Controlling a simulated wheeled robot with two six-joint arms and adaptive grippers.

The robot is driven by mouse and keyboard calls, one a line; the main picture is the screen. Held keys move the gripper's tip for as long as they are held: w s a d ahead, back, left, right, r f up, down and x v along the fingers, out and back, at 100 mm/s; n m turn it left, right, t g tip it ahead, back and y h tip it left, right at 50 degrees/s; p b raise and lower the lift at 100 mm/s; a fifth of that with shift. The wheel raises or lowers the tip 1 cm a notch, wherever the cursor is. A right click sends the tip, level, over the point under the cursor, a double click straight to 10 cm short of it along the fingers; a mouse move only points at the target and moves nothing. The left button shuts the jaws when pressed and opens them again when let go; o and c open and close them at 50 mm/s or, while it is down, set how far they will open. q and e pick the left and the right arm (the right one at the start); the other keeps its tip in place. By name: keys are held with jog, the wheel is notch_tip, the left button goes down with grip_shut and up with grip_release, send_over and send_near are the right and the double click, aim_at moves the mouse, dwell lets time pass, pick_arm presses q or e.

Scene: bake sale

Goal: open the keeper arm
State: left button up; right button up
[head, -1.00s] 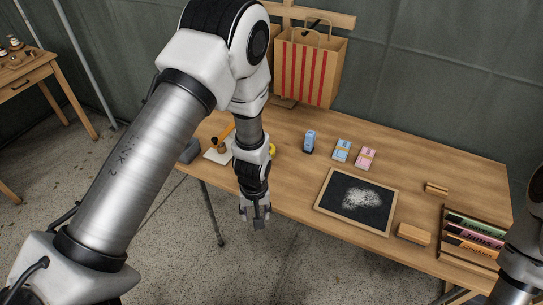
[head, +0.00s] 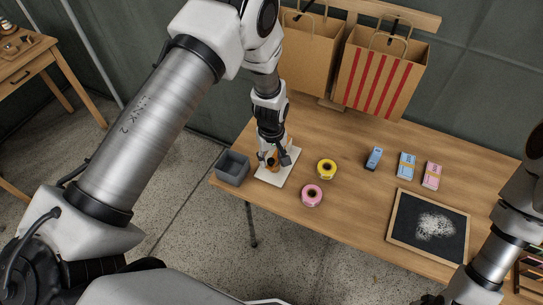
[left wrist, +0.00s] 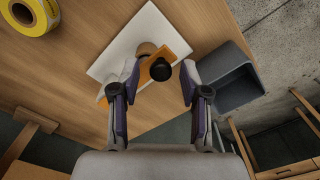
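The orange keeper arm (left wrist: 178,53) shows in the left wrist view, lying across a wooden post (left wrist: 147,48) on a white base board (left wrist: 119,62). A black knob (left wrist: 160,69) is near it. In the head view the white board (head: 286,176) sits at the table's left end, and my gripper hides most of the orange part. My left gripper (head: 279,158) is over the board, pointing down. In the left wrist view its fingers (left wrist: 160,86) are apart, on either side of the knob, with nothing gripped. My right gripper is out of view.
A grey open bin (head: 232,169) is just left of the board. A yellow tape roll (head: 326,169) and a pink roll (head: 312,195) lie to its right. Paper bags (head: 381,75) hang behind. A chalkboard (head: 429,228) lies farther right.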

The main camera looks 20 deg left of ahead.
pick_arm(q)
jog(key=shift+w+a+f, duration=0.1)
jog(key=shift+a, duration=0.05)
grip_shut()
jog(key=shift+w+r+g+b, duration=0.35)
jog(key=shift+w+r+g, duration=0.1)
jog(key=shift+r+g, duration=0.3)
jog(key=shift+w+r+g+b, duration=0.3)
jog(key=shift+w+r+g, duration=0.1)
jog(key=shift+r+g, duration=0.3)
jog(key=shift+w+r+g+b, duration=0.55)
jog(key=shift+g+b, duration=0.1)
jog(key=shift+g, duration=0.1)
jog(key=w+r+g+b, duration=0.1)
jog(key=g+b, duration=0.1)
jog(key=shift+w+r+b, duration=0.25)
jog(key=shift+w+b, duration=0.05)
jog(key=shift+w+r+g, duration=0.15)
jog(key=shift+r+g, duration=0.15)
jog(key=shift+r, duration=0.05)
